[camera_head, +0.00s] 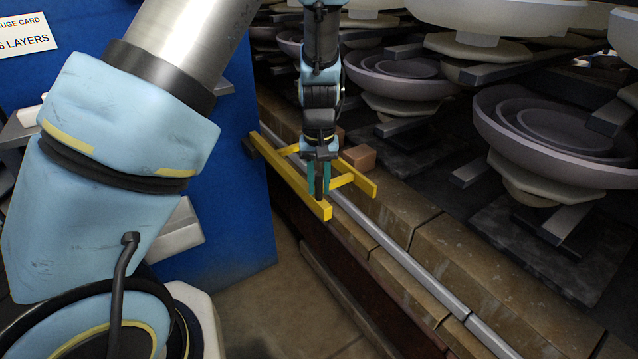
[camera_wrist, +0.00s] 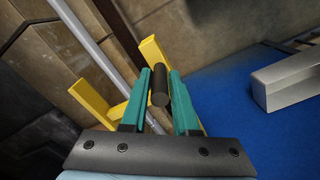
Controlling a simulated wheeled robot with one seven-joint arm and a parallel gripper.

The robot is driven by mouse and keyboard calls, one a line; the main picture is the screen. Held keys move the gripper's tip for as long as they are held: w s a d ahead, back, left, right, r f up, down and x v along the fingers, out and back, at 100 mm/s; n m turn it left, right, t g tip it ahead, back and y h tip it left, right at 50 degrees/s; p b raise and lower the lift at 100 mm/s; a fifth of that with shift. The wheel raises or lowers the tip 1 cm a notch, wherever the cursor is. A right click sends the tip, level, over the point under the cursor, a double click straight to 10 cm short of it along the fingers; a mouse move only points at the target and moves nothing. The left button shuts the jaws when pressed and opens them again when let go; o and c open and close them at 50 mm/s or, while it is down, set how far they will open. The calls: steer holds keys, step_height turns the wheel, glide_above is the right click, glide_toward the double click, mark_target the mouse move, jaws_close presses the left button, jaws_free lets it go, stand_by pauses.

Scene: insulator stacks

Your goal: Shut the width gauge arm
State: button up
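The width gauge is a yellow frame of two long bars joined by crosspieces; in the head view its near bar (camera_head: 291,178) lies across a grey rail at the ledge. The yellow bars also show in the wrist view (camera_wrist: 92,100). A dark round post (camera_wrist: 160,86) stands between my gripper's teal fingers (camera_wrist: 160,72). My gripper also shows in the head view (camera_head: 319,176), pointing down over the middle of the frame, with the post between its fingers. The fingers are close on both sides of the post; whether they touch it I cannot tell. The gauge's hinge is not clear.
A small brown block (camera_head: 360,157) sits by the gauge's far bar. Insulator stacks (camera_head: 548,125) fill the right side. The grey rail (camera_head: 407,264) runs along the stone ledge. A blue panel (camera_head: 238,190) with a gauge card (camera_head: 25,35) stands at left. Floor below the ledge is clear.

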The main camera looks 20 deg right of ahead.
jaws_close()
stand_by(1.0)
